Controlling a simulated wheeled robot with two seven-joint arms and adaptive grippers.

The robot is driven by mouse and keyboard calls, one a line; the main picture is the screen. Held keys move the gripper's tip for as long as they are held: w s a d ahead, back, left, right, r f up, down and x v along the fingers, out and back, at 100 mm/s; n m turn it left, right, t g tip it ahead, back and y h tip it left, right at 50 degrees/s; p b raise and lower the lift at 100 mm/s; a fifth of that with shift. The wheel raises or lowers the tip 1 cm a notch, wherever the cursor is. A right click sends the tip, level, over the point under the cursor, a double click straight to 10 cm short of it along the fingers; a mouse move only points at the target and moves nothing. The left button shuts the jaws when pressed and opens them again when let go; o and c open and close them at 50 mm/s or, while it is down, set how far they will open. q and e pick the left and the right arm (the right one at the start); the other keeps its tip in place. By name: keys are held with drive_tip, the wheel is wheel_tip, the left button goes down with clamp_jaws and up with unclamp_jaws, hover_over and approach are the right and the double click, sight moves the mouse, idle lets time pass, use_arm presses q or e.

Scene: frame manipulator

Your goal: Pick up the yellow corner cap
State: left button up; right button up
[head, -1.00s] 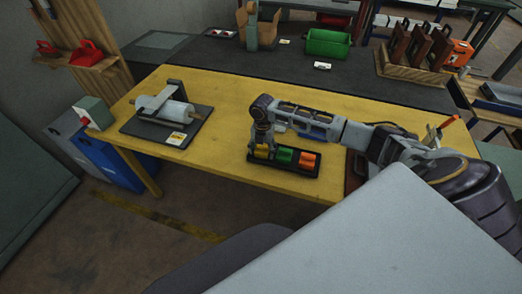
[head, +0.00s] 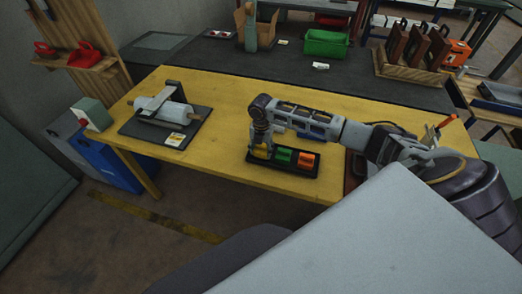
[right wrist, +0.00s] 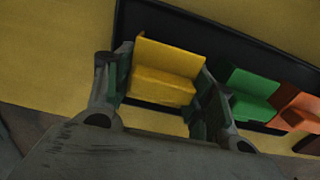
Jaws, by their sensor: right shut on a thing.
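The yellow corner cap (head: 261,151) is at the left end of a black tray (head: 312,172) on the yellow table, partly hidden by my right gripper (head: 260,147) in the head view. In the right wrist view the yellow cap (right wrist: 165,72) lies between the two fingers of my right gripper (right wrist: 163,100), which is shut on it. The cap still appears at tray level; whether it touches the tray is hard to tell. A green cap (head: 284,155) and an orange cap (head: 306,160) sit to its right in the tray. My left gripper is not in view.
A roller on a dark base (head: 165,125) stands at the table's left. A dark bench (head: 240,70) behind carries a green bin (head: 326,43) and a wooden rack (head: 400,70). The yellow table top between roller and tray is clear.

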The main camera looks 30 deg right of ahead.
sight(261, 150)
wheel_tip(261, 150, up, 10)
drive_tip(key=shift+f, duration=0.15)
idle(0.4)
idle(0.6)
drive_tip(key=shift+s+a+r+p, duration=0.1)
drive_tip(key=shift+s+r+p, duration=0.05)
drive_tip(key=shift+r+p, duration=0.4)
drive_tip(key=shift+s+a+r+p, duration=0.1)
drive_tip(key=shift+r+p, duration=0.3)
drive_tip(key=shift+p, duration=0.25)
